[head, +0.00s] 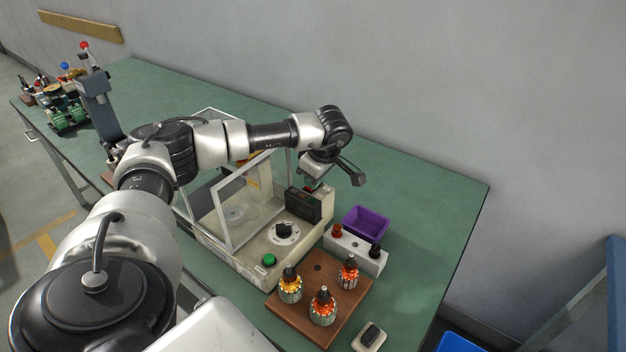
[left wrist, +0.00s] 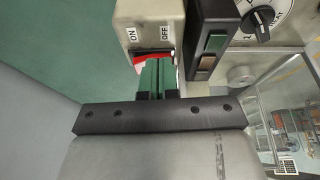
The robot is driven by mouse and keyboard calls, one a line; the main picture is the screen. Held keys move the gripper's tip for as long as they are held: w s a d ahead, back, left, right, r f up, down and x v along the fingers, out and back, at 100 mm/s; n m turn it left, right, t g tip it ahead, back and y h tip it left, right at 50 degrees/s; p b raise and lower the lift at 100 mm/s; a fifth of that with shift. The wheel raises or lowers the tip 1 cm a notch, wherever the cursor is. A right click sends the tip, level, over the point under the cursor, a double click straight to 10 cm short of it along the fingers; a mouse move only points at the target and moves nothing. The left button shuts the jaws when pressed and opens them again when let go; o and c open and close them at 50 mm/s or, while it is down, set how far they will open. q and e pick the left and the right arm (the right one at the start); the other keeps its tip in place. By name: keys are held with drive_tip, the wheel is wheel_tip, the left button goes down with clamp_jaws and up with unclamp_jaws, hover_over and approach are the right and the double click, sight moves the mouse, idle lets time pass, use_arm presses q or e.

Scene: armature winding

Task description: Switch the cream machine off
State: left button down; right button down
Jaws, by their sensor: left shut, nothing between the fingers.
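The cream machine (head: 255,248) stands on the green bench, with a clear guard, a dial (head: 284,232) and a green button (head: 268,259) on top. In the left wrist view, its cream switch housing (left wrist: 148,12) carries the labels ON and OFF. A red rocker switch (left wrist: 139,58) shows just below the labels, partly hidden by my fingers. My left gripper (head: 310,182) is over the machine's back right part. In the left wrist view its green fingertips (left wrist: 157,66) are shut and empty, right at the switch, towards the OFF side. I cannot tell whether they touch it. My right gripper is out of view.
A purple bin (head: 366,222), a grey block with terminals (head: 372,258) and a wooden board (head: 290,318) with three armatures lie right of the machine. The bench's far right is clear.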

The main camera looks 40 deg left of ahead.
use_arm(q)
drive_tip(key=shift+s+f+t, duration=0.35)
drive_tip(key=shift+s+t, duration=0.05)
drive_tip(key=shift+s+d+r, duration=0.1)
drive_tip(key=shift+s+r, duration=0.05)
drive_tip(key=shift+s, duration=0.2)
drive_tip(key=shift+w, duration=0.1)
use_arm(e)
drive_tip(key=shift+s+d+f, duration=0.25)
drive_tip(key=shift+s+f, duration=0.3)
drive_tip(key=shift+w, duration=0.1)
